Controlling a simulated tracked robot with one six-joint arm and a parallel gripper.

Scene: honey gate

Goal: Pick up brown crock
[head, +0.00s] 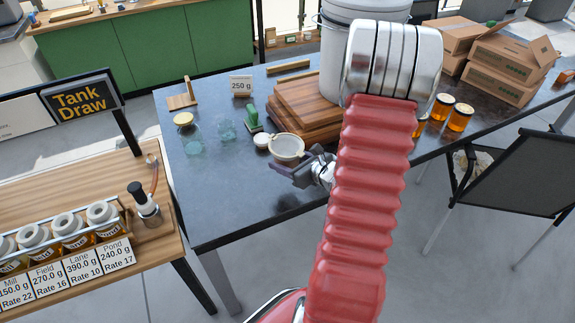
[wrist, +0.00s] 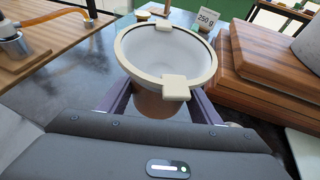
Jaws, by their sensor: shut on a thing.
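The brown crock (wrist: 160,106) shows in the wrist view below a wide sieve-like bowl (wrist: 165,62) with a cream rim and two tabs. The bowl sits on top of it and hides most of it. My gripper (wrist: 160,98) has one finger on each side of the crock and is shut on it. In the head view my gripper (head: 292,174) is low over the dark table, just in front of the cream-rimmed bowl (head: 287,147). The crock itself is hardly visible there. I cannot tell whether its base touches the table.
Stacked wooden boards (head: 307,105) and a white bucket (head: 350,50) stand behind and right of the bowl. A green-handled stamp (head: 252,118), glass jars (head: 186,132) and a 250 g sign (head: 241,86) are behind. The table's front left is clear.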

